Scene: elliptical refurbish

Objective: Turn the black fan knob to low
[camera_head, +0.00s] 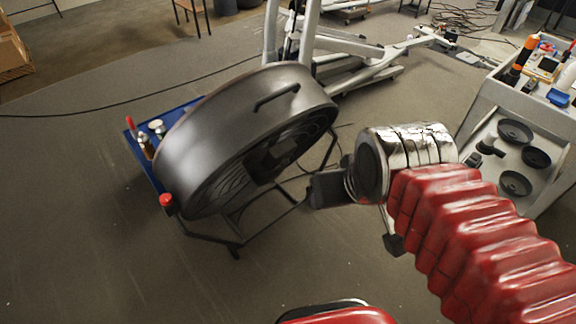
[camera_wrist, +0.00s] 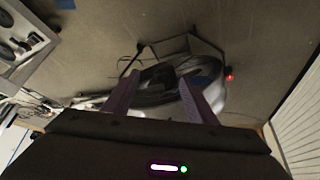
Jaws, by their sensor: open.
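A large dark drum fan (camera_head: 235,125) stands tilted on a black tube stand in the middle left of the head view. I cannot make out the black fan knob in either view. My gripper (camera_head: 322,190) is to the right of the fan, apart from it in the picture, partly hidden by my wrist. In the wrist view my gripper (camera_wrist: 158,77) shows two purple fingers spread apart with nothing held. The blurred fan (camera_wrist: 168,88) shows between and beyond the fingers.
A blue tray (camera_head: 134,133) with small bottles lies behind the fan's left side. A grey exercise machine (camera_head: 385,62) stands behind it. A grey cart (camera_head: 470,105) with tools and black round parts is at the right. The floor at lower left is open.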

